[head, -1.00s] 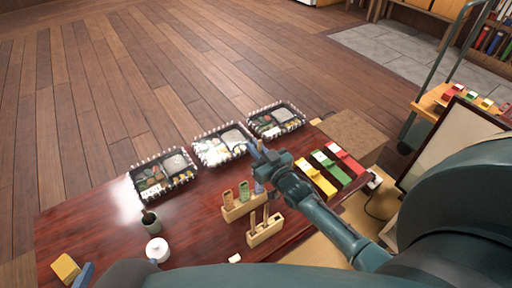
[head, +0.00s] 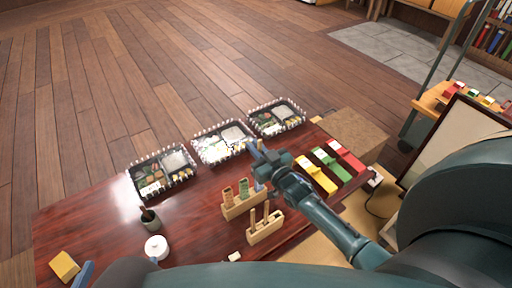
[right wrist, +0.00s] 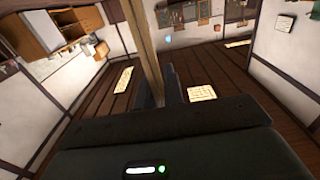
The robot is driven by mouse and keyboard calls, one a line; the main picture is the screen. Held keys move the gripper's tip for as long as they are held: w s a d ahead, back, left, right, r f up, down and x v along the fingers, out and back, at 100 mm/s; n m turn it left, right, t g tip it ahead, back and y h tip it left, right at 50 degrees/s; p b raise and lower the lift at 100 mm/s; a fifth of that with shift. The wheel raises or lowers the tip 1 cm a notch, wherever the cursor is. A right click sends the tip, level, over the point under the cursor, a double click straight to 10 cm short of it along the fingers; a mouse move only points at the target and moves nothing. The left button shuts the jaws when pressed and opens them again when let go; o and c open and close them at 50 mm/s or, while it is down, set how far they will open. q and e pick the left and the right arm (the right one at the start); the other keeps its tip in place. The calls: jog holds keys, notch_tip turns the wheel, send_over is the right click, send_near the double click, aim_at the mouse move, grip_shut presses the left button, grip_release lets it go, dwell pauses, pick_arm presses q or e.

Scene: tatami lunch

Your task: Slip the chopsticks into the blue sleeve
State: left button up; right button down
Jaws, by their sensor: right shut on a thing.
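My right gripper (head: 262,158) is over the sleeve stand in the head view. In the right wrist view the gripper (right wrist: 162,88) is shut on the pale wooden chopsticks (right wrist: 146,45), which extend up out of that picture. The blue sleeve (head: 259,186) is at the right end of the sleeve stand (head: 240,209), just below my right gripper and partly hidden by it. I cannot tell whether the held chopsticks touch the sleeve. A bluish part of my left gripper (head: 83,275) shows at the lower left; its opening is unclear.
A second wooden stand (head: 264,235) with upright sticks is in front. Three lunch boxes line the back edge, one of them the middle box (head: 205,154). Yellow, green and red boxes (head: 318,178) lie right. A dark cup (head: 150,220), white jar (head: 156,247) and yellow block (head: 64,265) are left.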

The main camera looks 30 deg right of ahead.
jog(key=shift+f+b, duration=0.6)
jog(key=shift+f, duration=0.3)
jog(key=c, duration=0.9)
grip_release()
jog(key=shift+c, duration=0.2)
